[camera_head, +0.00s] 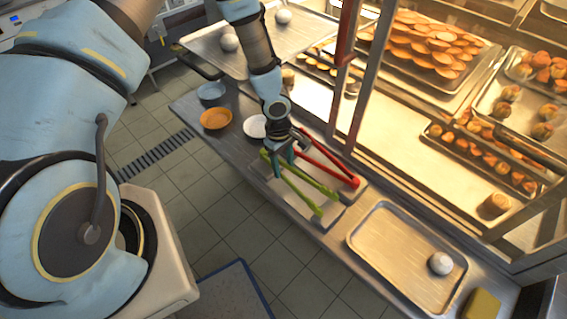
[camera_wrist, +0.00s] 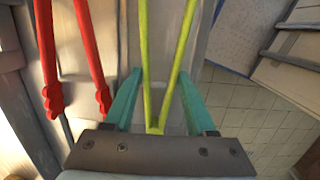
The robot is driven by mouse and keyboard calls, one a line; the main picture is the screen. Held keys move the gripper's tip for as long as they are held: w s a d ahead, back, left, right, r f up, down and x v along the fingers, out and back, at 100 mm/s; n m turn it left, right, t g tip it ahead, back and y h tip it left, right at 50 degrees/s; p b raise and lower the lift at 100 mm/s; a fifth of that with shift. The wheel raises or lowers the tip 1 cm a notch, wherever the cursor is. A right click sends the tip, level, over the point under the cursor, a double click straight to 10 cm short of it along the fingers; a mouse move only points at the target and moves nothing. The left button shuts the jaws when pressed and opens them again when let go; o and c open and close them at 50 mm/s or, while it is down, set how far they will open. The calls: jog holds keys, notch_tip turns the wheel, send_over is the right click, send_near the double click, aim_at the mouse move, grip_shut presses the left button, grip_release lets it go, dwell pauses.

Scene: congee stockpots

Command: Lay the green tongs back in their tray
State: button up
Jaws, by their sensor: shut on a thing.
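The green tongs (camera_head: 302,186) slant over the counter with their two arms spread toward the front right. My gripper (camera_head: 283,148) is shut on their joined end; in the wrist view its teal fingers stand on both sides of the green tongs (camera_wrist: 156,110). Under and beside them is a small pale tray (camera_head: 295,204). I cannot tell whether the tongs touch it. The red tongs (camera_head: 328,163) lie to the right, in or over a neighbouring small tray (camera_head: 361,189); they also show at the left of the wrist view (camera_wrist: 85,45).
A larger tray (camera_head: 385,265) with a white ball (camera_head: 440,264) lies to the right, near a yellow block (camera_head: 483,304). An orange bowl (camera_head: 215,119), a blue bowl (camera_head: 211,92) and a white dish (camera_head: 255,127) stand left. A lit pastry case (camera_head: 400,130) borders the counter behind.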

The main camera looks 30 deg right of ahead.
jog(key=shift+f, duration=0.4)
jog(key=o, duration=0.7)
jog(key=shift+r, duration=0.1)
jog(key=r, duration=0.7)
jog(key=w+r, duration=0.1)
jog(key=r, duration=0.2)
jog(key=shift+w+a+r, duration=0.1)
jog(key=shift+a+r, duration=0.1)
jog(key=shift+r, duration=0.1)
